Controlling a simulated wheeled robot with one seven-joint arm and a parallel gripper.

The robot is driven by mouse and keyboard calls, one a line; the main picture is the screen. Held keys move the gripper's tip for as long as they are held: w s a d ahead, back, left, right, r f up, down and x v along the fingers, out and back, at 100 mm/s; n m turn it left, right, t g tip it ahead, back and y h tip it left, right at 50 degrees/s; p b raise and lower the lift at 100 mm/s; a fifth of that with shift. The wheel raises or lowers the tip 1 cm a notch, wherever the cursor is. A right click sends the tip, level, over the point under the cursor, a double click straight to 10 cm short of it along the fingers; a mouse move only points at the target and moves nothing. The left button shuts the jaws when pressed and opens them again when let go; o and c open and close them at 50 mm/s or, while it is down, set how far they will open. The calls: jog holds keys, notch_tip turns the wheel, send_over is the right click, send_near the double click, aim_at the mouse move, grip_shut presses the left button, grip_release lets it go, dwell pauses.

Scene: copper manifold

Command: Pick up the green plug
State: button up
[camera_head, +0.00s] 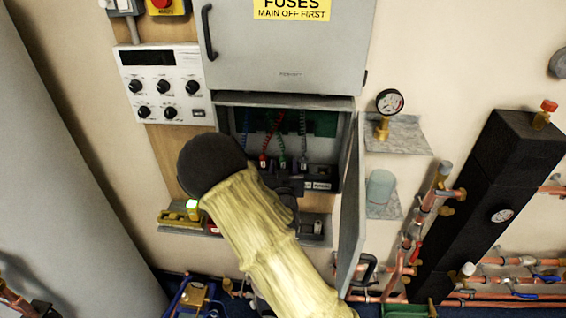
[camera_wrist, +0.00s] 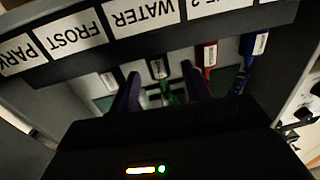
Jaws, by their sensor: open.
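The green plug (camera_head: 282,161) hangs on a green coiled lead inside the open cabinet, between the red plug and another plug to its right. In the wrist view, the green plug (camera_wrist: 158,69) with a white label lies in the gap between my two fingertips. My gripper (camera_wrist: 161,78) is open with one finger on each side of it. I cannot tell whether either finger touches it. In the head view my gripper (camera_head: 290,186) is just below the plugs, partly hidden by my arm.
Another plug (camera_wrist: 108,80) is on the left. A labelled strip (camera_wrist: 110,42) crosses the wrist view. The open cabinet door (camera_head: 351,215) stands right of my arm.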

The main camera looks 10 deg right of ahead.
aim_at(284, 163)
jog(key=shift+p+x, duration=0.3)
jog(key=shift+x, duration=1.3)
jog(key=shift+s+d, duration=0.1)
jog(key=c, duration=1)
notch_tip(284, 163, up, 10)
jog(key=shift+b, duration=0.6)
